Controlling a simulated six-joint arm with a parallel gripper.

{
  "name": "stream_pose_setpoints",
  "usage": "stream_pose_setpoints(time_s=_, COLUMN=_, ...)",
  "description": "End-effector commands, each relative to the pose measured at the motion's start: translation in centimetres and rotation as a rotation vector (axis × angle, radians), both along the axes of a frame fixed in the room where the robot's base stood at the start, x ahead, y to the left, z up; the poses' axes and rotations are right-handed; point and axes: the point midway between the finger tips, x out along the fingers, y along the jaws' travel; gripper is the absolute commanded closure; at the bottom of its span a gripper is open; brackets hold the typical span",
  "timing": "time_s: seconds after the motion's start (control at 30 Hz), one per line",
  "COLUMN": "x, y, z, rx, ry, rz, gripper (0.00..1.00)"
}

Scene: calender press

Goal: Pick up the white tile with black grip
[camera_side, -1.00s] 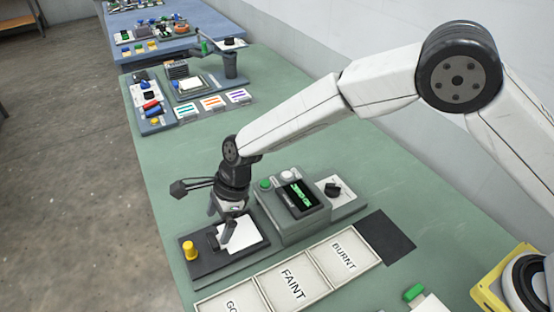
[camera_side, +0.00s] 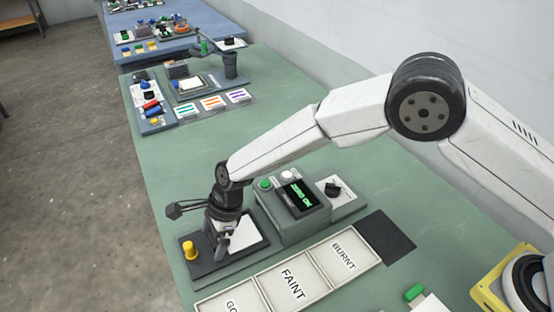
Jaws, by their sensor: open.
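The white tile (camera_side: 250,236) lies on a dark plate (camera_side: 205,265) at the front left of the press. My gripper (camera_side: 221,249) is low over the tile's left part, with its fingers pointing down. The fingers are open. The black grip is mostly hidden behind my fingers, so I cannot tell whether they are around it or beside it.
A yellow knob (camera_side: 190,249) stands on the plate close to my gripper's left. The press's grey control box (camera_side: 293,203) with a green display is to the right. Trays marked FAINT (camera_side: 290,284) and BURNT (camera_side: 343,256) lie in front. A black pad (camera_side: 386,237) lies to their right.

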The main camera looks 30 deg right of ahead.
Motion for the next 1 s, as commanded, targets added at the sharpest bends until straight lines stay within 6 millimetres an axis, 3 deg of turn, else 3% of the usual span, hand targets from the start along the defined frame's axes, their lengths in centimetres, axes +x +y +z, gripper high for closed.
stream_pose_setpoints(time_s=0.33, x=0.02, y=-0.02, z=0.05, rx=0.000, ry=0.000, rz=0.000, gripper=0.00)
stream_pose_setpoints(time_s=0.6, x=0.02, y=-0.02, z=0.06, rx=0.000, ry=0.000, rz=0.000, gripper=0.86)
stream_pose_setpoints(time_s=0.67, x=0.03, y=-0.01, z=0.08, rx=0.000, ry=-0.001, rz=0.000, gripper=1.00)
stream_pose_setpoints(time_s=1.0, x=0.06, y=0.00, z=0.39, rx=0.001, ry=-0.001, rz=0.000, gripper=1.00)
